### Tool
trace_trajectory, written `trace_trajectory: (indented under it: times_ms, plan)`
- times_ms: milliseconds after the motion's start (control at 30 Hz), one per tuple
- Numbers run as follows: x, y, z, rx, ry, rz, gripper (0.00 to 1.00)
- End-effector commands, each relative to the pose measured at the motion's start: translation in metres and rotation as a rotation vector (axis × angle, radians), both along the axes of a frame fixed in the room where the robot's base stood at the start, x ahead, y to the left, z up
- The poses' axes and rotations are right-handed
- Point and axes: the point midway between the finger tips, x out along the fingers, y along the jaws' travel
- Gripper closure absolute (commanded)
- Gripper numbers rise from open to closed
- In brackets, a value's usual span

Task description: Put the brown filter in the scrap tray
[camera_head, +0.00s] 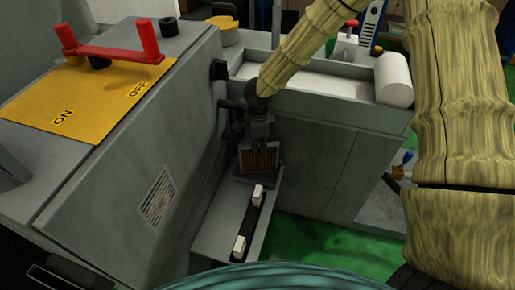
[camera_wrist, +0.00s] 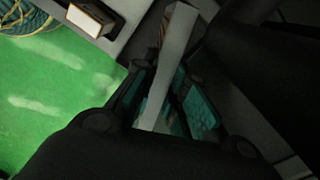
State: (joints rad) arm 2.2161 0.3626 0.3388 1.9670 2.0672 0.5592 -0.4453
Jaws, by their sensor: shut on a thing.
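The brown filter (camera_head: 262,157) has brown slats in a grey frame. In the head view it stands upright directly below my gripper (camera_head: 258,128), above the back end of a low grey ledge (camera_head: 215,228). In the wrist view my gripper (camera_wrist: 165,95) has its teal pads shut on both sides of a thin grey plate, which appears to be the filter (camera_wrist: 175,50) seen edge-on. I cannot tell whether the filter touches the ledge. I cannot pick out the scrap tray with certainty.
A black bar with white end blocks (camera_head: 248,224) lies on the ledge. The grinder body (camera_head: 150,150) with a yellow panel (camera_head: 85,95) and red handle (camera_head: 110,52) rises at left. A grey cabinet (camera_head: 310,150) stands behind. Green floor (camera_head: 320,240) is clear at right.

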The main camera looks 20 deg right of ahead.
Motion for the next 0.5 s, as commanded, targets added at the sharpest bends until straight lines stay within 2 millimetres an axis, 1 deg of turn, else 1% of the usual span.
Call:
trace_trajectory:
  times_ms: [33, 133, 500]
  plan:
    - [-0.0002, -0.0001, -0.0095, -0.003, 0.001, 0.002, 1.0]
    - [0.0039, 0.0005, -0.0137, -0.001, -0.002, -0.001, 1.0]
    - [0.0042, 0.0008, -0.0159, 0.0, -0.001, 0.0, 1.0]
